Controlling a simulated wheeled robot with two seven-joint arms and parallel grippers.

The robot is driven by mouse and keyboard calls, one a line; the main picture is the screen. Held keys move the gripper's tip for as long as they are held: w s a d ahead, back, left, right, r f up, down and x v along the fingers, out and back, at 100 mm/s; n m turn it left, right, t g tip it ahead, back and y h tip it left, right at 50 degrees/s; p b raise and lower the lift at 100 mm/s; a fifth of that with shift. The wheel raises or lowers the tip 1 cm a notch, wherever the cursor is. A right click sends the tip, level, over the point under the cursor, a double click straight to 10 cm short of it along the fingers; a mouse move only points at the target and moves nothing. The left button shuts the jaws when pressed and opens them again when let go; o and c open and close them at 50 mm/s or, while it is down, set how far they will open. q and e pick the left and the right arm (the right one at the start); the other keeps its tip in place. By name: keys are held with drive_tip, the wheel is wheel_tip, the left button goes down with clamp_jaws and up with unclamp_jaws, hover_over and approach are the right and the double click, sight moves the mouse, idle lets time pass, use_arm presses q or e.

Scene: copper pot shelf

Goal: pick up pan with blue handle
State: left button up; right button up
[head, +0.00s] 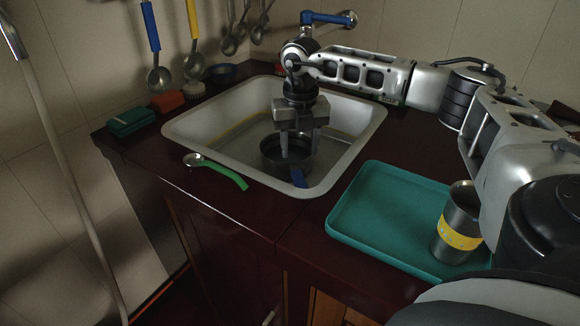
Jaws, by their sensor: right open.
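A dark pan (270,153) sits in the white sink (201,127). Its blue handle (298,177) points toward the sink's front right edge. My right gripper (299,152) points down over the pan, with its fingers apart. The fingertips overlap the pan in the picture and hide part of it; I cannot tell whether they touch it. My left gripper is not in view.
A green-handled spoon (228,175) lies on the counter before the sink. A teal tray (377,215) at right holds a metal cup with a yellow band (459,225). Sponges (131,121) stand behind left. Ladles (159,78) hang on the wall. A blue-handled faucet (328,18) rises behind.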

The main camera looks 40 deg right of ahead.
sight(297, 174)
drive_tip(key=f, duration=0.7)
drive_tip(key=shift+s+a+f, duration=0.1)
drive_tip(key=shift+a+f, duration=0.2)
drive_tip(key=shift+f, duration=0.05)
clamp_jaws()
drive_tip(key=shift+r, duration=0.1)
